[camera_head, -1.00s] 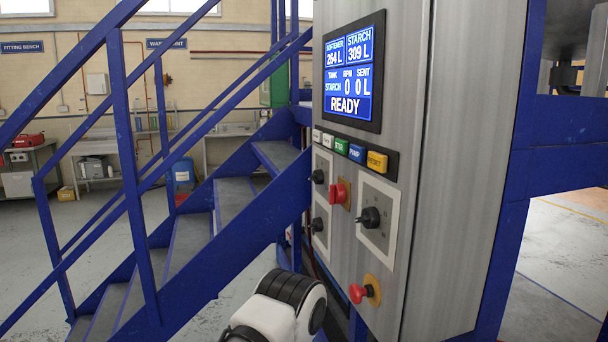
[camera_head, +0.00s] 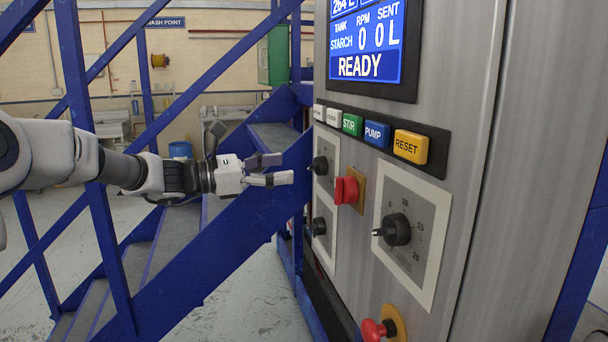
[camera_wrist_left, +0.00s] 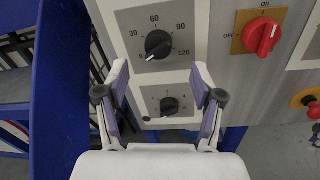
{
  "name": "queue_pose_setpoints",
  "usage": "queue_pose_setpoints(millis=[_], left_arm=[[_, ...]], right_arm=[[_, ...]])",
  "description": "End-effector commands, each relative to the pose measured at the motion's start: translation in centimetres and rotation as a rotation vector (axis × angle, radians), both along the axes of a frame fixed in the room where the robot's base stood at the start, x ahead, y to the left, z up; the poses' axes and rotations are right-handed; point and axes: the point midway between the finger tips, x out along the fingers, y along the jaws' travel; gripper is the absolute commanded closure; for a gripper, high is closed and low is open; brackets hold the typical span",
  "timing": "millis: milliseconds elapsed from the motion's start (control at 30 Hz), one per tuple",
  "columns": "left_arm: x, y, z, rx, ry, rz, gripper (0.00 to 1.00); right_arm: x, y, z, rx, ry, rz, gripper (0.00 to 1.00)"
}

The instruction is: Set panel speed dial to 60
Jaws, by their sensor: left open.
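The speed dial is a black knob (camera_wrist_left: 158,44) on a grey plate marked 0, 30, 60, 90 and 120 in the left wrist view. Its pointer is turned to the lower left, at about 0. In the head view this knob (camera_head: 319,165) is the upper one at the panel's left edge, seen at a slant. My left gripper (camera_head: 281,169) is open and empty, a short way left of the knob and apart from it. My right gripper is not seen.
A second black knob (camera_wrist_left: 169,105) sits below the dial. A red OFF/ON switch (camera_head: 346,190) is to its right, then a larger knob (camera_head: 396,230). A red mushroom button (camera_head: 375,330) is lower down. Blue stair rails (camera_head: 85,170) stand behind my left arm.

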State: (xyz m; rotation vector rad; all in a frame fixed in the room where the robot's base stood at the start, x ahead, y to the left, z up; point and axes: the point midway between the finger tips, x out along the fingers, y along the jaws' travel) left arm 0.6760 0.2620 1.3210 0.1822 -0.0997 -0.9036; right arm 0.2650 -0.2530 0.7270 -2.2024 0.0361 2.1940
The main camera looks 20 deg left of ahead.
Motion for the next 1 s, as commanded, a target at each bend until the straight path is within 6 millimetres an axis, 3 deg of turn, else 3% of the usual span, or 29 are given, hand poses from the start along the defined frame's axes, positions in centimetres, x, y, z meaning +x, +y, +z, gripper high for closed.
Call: queue_pose_setpoints(millis=[300, 633, 800, 1000], left_arm=[[3.6, -4.7, 0.0, 0.006, 0.005, -0.002, 0.33], [4.2, -5.4, -0.2, 0.004, 0.004, -0.001, 0.33], [4.2, -5.4, -0.3, 0.004, 0.005, -0.001, 0.93], [4.2, -5.4, -0.3, 0.005, 0.004, -0.001, 0.93]], right_arm=[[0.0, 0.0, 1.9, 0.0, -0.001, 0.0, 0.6], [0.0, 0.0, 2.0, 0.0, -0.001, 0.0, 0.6], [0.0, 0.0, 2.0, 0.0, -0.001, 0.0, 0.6], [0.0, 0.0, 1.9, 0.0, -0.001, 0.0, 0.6]])
